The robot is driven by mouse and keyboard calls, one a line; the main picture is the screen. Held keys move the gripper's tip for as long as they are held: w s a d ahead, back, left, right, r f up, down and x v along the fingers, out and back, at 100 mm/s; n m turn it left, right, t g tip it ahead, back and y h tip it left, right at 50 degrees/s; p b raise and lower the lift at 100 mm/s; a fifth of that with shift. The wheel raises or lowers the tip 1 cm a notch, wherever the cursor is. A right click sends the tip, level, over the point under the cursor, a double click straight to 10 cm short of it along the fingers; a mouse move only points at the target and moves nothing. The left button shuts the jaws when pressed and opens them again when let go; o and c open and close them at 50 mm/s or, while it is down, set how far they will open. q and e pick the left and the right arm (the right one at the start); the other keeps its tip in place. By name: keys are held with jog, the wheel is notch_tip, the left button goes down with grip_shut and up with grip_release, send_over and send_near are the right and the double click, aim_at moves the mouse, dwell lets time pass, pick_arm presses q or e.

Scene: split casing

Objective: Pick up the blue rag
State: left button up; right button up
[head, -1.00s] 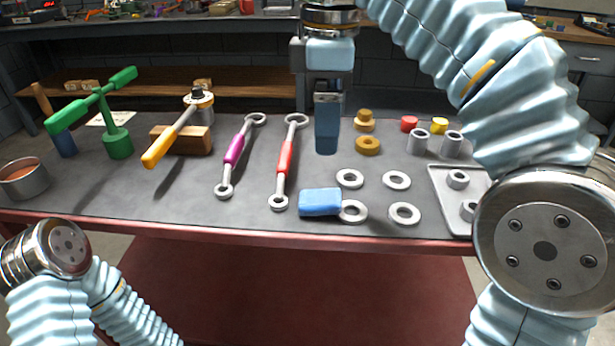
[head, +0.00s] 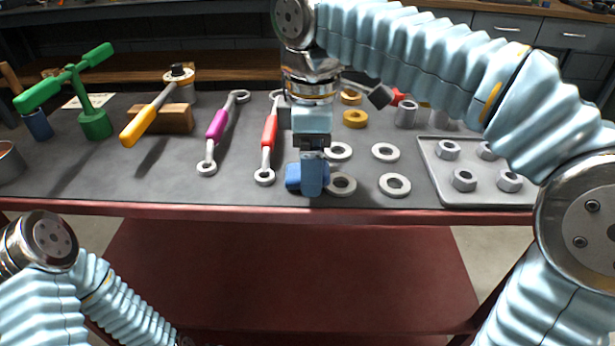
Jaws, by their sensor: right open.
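The blue rag (head: 293,178) lies on the workbench (head: 235,188) near its front edge, beside a grey washer. My right gripper (head: 311,186) points down right at the rag and covers much of it. The gripper is open; whether its fingers touch the rag cannot be seen. My left arm shows low at the left, and its gripper is out of view.
A red-handled wrench (head: 269,133) and a purple-handled wrench (head: 218,125) lie left of the rag. Several grey washers (head: 395,185) lie to the right. A grey tray (head: 430,163) with hex nuts stands further right. A yellow-handled tool (head: 140,125) leans on a wooden block (head: 174,118).

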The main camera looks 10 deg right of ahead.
jog(key=shift+f, duration=0.7)
jog(key=c, duration=1.1)
jog(key=shift+r, duration=0.1)
jog(key=shift+c, duration=0.3)
